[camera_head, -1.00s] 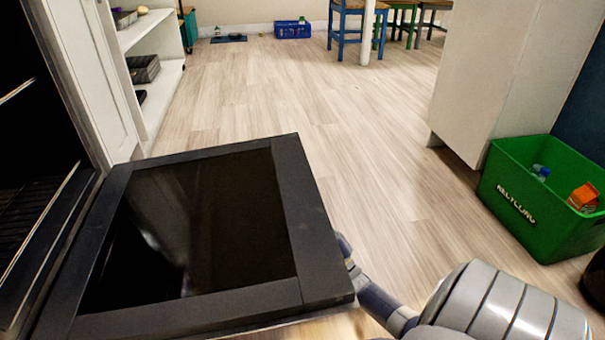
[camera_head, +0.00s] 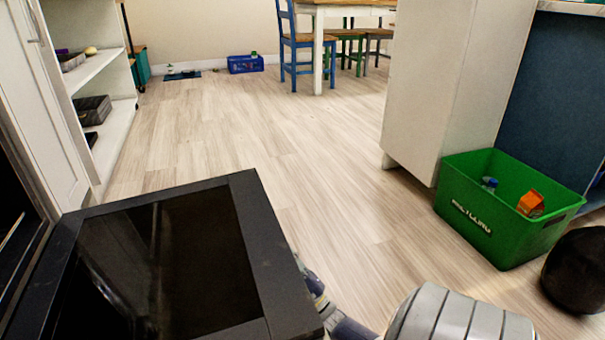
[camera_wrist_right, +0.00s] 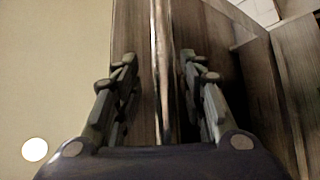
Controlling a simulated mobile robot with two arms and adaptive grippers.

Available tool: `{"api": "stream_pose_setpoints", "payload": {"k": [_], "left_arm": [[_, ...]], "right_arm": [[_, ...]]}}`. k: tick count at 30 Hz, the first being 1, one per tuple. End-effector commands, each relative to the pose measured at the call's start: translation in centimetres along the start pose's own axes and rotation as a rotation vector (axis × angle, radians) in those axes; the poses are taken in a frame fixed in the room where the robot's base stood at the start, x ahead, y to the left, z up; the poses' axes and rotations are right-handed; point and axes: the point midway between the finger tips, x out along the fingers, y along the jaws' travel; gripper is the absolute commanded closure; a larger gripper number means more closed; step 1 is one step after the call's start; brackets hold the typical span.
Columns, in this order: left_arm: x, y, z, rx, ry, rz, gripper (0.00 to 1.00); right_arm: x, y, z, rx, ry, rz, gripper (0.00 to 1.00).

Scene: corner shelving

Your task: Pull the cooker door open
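The cooker door (camera_head: 258,226) is swung down open, with a black frame and a dark glass panel, at the lower left of the head view. The dark cooker opening (camera_head: 14,225) shows at the far left edge. My right arm comes in at the bottom, and its gripper is mostly hidden beside the door's outer edge. In the right wrist view, my right gripper (camera_wrist_right: 159,68) has its fingers spread apart. A thin upright bar or edge (camera_wrist_right: 161,40) runs between them, with gaps visible on both sides. My left gripper is not in view.
A green recycling bin (camera_head: 470,225) stands on the floor to the right, beside a white cabinet side (camera_head: 440,90) and a black rounded object (camera_head: 578,268). White shelves (camera_head: 115,130) stand at the left. The wooden floor (camera_head: 260,130) between is clear.

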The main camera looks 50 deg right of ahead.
Motion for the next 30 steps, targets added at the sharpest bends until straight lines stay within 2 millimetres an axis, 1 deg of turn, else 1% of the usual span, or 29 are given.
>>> {"api": "stream_pose_setpoints", "payload": {"k": [1, 4, 16, 22, 25, 30], "left_arm": [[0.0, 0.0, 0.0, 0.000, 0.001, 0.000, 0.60], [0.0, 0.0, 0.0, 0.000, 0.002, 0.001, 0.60], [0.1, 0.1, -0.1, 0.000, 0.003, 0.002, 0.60], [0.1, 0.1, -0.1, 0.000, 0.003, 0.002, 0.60], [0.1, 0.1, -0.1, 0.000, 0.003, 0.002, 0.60], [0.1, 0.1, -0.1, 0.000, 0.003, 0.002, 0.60]], "right_arm": [[-1.2, -0.1, 0.1, 0.001, -0.005, -0.004, 0.62], [-3.6, -0.1, -0.1, 0.002, -0.004, -0.004, 0.62], [-10.3, 3.8, -3.1, 0.001, -0.004, 0.004, 0.62], [-12.4, 4.7, -4.1, 0.001, -0.001, 0.002, 0.62], [-12.8, 4.9, -4.3, 0.001, 0.000, 0.001, 0.62], [-12.9, 5.0, -4.4, 0.001, 0.000, 0.001, 0.62]]}}
